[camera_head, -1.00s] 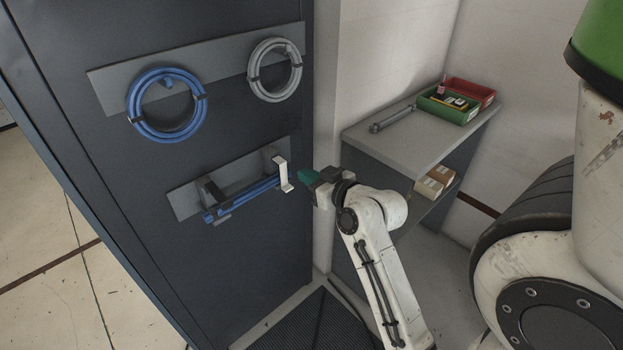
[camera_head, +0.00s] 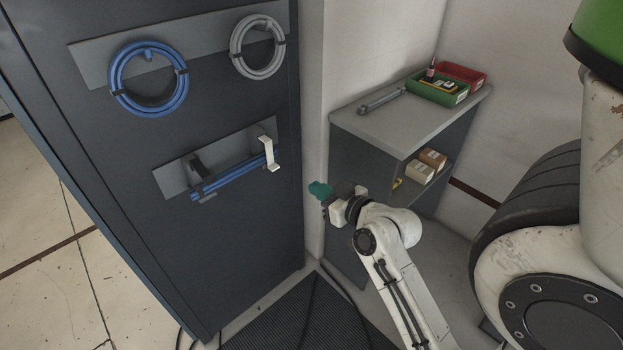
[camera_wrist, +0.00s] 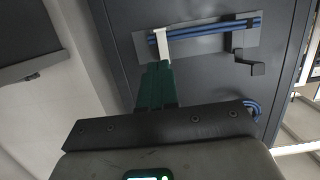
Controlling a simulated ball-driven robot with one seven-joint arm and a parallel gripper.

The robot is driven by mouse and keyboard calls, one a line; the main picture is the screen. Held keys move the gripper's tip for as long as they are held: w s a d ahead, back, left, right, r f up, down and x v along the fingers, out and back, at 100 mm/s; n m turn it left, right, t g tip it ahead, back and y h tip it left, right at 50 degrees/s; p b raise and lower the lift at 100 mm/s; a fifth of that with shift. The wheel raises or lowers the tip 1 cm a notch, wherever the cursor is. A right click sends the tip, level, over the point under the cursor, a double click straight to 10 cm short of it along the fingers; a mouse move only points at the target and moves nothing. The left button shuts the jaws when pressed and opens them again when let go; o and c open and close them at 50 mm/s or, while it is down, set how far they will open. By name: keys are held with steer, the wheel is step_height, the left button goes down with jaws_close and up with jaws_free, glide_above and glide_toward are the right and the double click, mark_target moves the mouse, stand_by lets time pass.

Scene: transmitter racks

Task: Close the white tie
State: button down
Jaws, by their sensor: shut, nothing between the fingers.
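The white tie (camera_head: 269,154) is a bent strip on the right-hand bracket of the lower grey plate (camera_head: 172,180) on the dark cabinet. It stands in front of the blue cables (camera_head: 232,177), and its lower end sticks out from them. My gripper (camera_head: 319,190) has green fingers, shut and empty, to the right of the tie and a little lower, with a clear gap. In the wrist view, the white tie (camera_wrist: 162,45) appears just beyond the tips of the green fingers (camera_wrist: 157,85). The fingers hide what lies directly behind them.
A black hook-like tie (camera_wrist: 250,66) sits at the cables' other end. Coiled blue (camera_head: 148,78) and grey (camera_head: 257,47) cables hang above. A shelf unit (camera_head: 372,125) with a green bin (camera_head: 440,93) and a red bin (camera_head: 470,75) stands to the right.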

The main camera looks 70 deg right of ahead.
steer(key=shift+s+a+f, duration=0.4)
steer(key=shift+s+f, duration=0.25)
steer(key=shift+f, duration=0.1)
steer(key=w+a+f+n+g+y, duration=0.25)
steer(key=a+f+y, duration=0.2)
steer(key=a, duration=0.35)
steer(key=w+a+f+n+g+y, duration=0.25)
steer(key=a+f, duration=0.25)
steer(key=a, duration=0.3)
steer(key=s+a+f+n+g+y+p, duration=0.1)
steer(key=s+a+f+g, duration=0.2)
steer(key=s+a+g, duration=0.4)
steer(key=shift+s+a+f, duration=0.2)
steer(key=shift+s+a, duration=0.15)
steer(key=shift+a, duration=0.8)
